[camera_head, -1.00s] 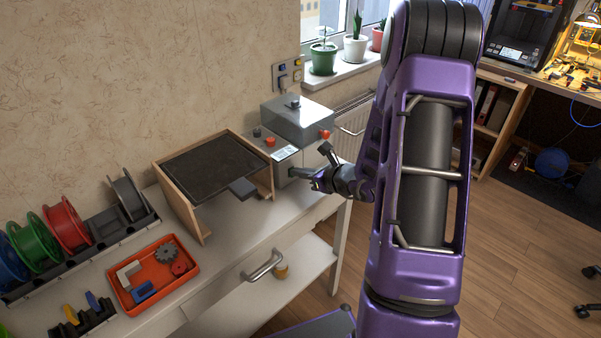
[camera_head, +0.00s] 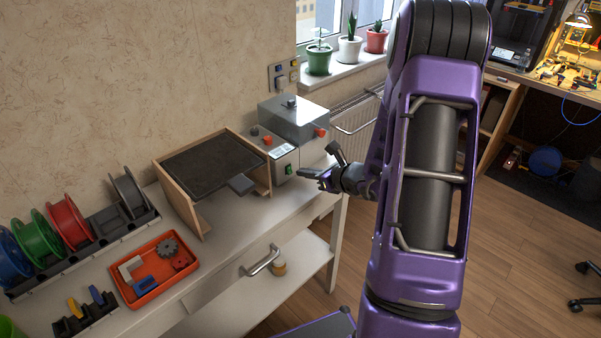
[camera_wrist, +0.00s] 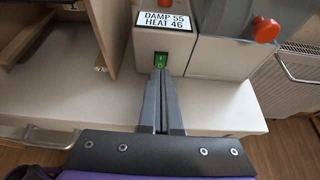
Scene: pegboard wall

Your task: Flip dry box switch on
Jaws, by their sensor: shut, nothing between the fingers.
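The dry box (camera_head: 292,122) is a grey unit with a lidded top on the white bench. Its front carries a small rocker switch (camera_head: 289,169), which shows green. In the wrist view the green switch (camera_wrist: 161,59) has a light mark on it, under a label reading "DAMP 55 HEAT 46" (camera_wrist: 165,20). My gripper (camera_head: 299,173) is shut and empty, pointing at the box front just right of the switch. In the wrist view its fingertips (camera_wrist: 160,73) overlap the area just below the switch. They appear slightly apart from it, but contact is hard to judge.
A red knob (camera_head: 320,132) sticks out at the box's right. A wooden stand with a dark top (camera_head: 213,165) is close on the left. An orange tray (camera_head: 152,270) and filament spools (camera_head: 66,228) lie further left. Potted plants (camera_head: 319,58) stand on the sill.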

